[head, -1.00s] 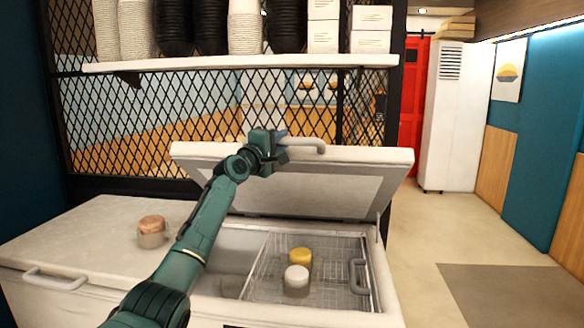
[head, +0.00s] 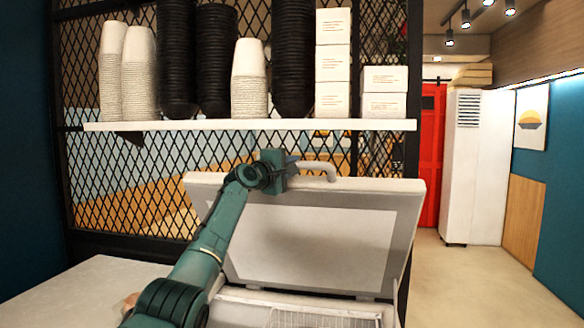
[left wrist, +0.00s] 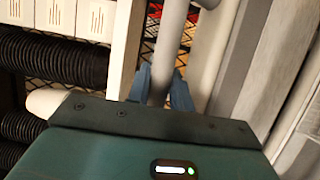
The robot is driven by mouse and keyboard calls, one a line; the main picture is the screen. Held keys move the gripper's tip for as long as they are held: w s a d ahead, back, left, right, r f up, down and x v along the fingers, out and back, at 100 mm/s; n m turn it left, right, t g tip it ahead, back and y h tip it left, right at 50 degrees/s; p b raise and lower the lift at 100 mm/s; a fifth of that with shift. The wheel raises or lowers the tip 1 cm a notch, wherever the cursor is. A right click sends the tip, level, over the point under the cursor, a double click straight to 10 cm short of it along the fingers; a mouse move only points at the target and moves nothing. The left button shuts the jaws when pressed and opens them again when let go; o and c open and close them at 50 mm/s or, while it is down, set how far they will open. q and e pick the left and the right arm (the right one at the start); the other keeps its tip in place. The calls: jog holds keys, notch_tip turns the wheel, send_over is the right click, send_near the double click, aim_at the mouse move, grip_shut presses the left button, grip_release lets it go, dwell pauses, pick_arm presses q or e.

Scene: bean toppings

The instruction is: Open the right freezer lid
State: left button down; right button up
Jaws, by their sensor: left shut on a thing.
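The right freezer lid (head: 315,245) stands raised and steep in the head view, its pale inner panel facing me. Its grey handle (head: 325,169) is at the top edge. My left gripper (head: 294,170) is shut on this handle, left of its bend. In the left wrist view the blue fingers of my left gripper (left wrist: 163,88) sit around the handle bar (left wrist: 168,45). The freezer's wire basket (head: 320,318) shows only in part below the lid. My right gripper is not in view.
A white shelf (head: 250,125) with stacked cups and boxes is fixed above and behind the lid, on a black mesh partition (head: 130,175). The closed left lid (head: 70,290) is at the lower left. Open floor (head: 460,285) lies to the right.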

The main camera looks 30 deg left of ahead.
pick_arm(q)
jog(key=shift+d+f, duration=0.1)
jog(key=shift+f, duration=0.1)
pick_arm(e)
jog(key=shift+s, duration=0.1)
pick_arm(q)
jog(key=c, duration=1.3)
grip_release()
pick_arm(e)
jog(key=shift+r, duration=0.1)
pick_arm(q)
jog(key=shift+o, duration=0.2)
jog(key=shift+s, duration=0.15)
jog(key=shift+s+b, duration=0.3)
jog(key=shift+b, duration=0.05)
jog(key=s+a+b, duration=0.1)
jog(key=s+b, duration=0.3)
jog(key=s, duration=0.8)
jog(key=shift+a+f+b, duration=0.25)
jog(key=shift+a+b, duration=0.05)
jog(key=shift+b, duration=0.1)
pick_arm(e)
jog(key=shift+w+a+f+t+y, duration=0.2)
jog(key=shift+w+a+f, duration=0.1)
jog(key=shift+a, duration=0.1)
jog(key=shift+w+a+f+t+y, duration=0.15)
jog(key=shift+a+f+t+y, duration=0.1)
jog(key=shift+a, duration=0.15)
